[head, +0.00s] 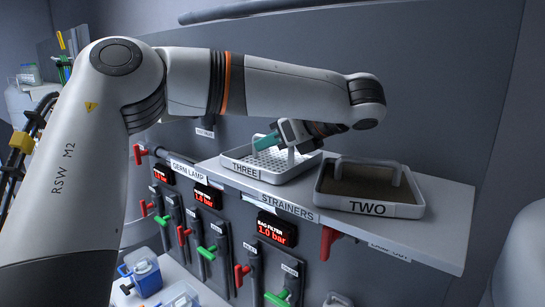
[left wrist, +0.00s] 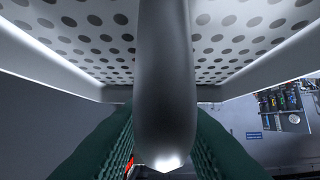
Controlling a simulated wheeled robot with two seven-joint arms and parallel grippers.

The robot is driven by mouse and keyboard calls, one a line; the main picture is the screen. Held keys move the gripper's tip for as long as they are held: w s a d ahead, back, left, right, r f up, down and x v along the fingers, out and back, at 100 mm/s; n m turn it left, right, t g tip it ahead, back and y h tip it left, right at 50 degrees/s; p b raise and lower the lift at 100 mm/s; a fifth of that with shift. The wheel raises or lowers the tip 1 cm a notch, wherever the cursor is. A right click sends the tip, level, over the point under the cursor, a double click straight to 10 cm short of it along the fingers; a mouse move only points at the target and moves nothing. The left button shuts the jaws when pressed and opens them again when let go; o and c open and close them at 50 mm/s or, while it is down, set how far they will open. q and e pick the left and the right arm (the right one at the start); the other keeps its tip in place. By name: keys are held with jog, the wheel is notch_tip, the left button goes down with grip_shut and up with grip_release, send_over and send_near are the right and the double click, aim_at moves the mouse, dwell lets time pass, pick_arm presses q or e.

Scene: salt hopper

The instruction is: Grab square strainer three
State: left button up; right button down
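Square strainer three (head: 270,163) is a white tray with a perforated floor and an arched handle. It sits on the shelf left of strainer two, its THREE label facing front. My left gripper (head: 276,137) reaches down over it at the handle. In the left wrist view, the handle (left wrist: 165,80) lies between the two green finger pads, which sit close against both its sides, so the gripper looks shut on it. The perforated floor (left wrist: 75,40) shows behind the handle. Part of the strainer's back is hidden by the gripper. My right gripper is not in view.
Strainer two (head: 367,190), with a dark brown filling, stands close to the right on the shelf (head: 445,205). Red and green valve handles and pressure displays (head: 277,231) sit on the panel below. A blue-and-white container (head: 143,270) stands lower left. The shelf's right end is bare.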

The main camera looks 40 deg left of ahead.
pick_arm(q)
jog(key=shift+d, duration=0.1)
grip_shut()
jog(key=shift+r, duration=0.1)
